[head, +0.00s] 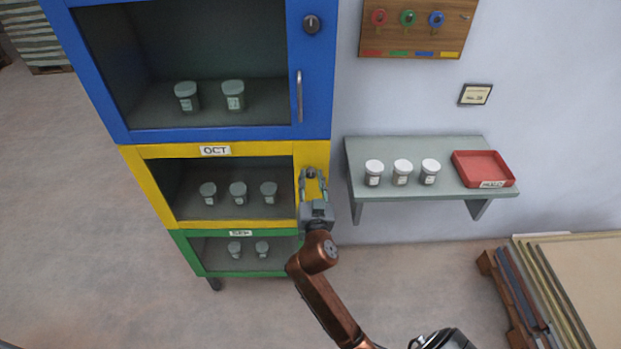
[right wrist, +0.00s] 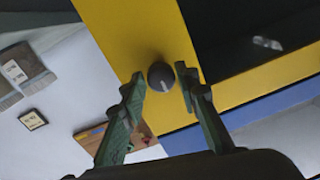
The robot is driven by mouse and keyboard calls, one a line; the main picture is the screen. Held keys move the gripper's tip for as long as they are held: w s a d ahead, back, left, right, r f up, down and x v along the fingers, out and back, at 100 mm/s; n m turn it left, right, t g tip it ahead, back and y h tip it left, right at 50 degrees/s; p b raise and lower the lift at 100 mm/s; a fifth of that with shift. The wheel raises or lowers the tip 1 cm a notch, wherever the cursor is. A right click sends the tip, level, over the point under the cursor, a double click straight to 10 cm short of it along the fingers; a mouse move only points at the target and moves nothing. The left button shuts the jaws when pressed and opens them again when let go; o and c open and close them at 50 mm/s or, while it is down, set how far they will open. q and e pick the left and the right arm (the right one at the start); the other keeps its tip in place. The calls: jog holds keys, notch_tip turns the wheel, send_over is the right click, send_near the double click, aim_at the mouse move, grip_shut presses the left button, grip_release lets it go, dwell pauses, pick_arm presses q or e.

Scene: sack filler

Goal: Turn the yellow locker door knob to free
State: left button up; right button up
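The yellow locker door (head: 146,178) is the middle one of three stacked lockers, labelled OCT, and looks closed. Its dark round knob (head: 311,173) sits on the right part of the yellow frame. It also shows in the right wrist view (right wrist: 161,76), with a pale mark on its face. My right gripper (head: 313,180) is at the knob. In the right wrist view its green fingers (right wrist: 160,83) stand apart, one on each side of the knob, with gaps visible. I cannot tell how deep the knob sits between the tips. My left gripper is not in view.
A blue locker (head: 318,90) with a knob and bar handle is above, a green one (head: 190,252) below. Jars stand inside the lockers. Right of them, a wall shelf (head: 400,194) holds three jars and a red tray (head: 456,158). Stacked boards (head: 580,270) lie lower right.

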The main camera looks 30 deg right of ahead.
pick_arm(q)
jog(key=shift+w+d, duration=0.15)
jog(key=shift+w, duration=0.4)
pick_arm(e)
grip_shut()
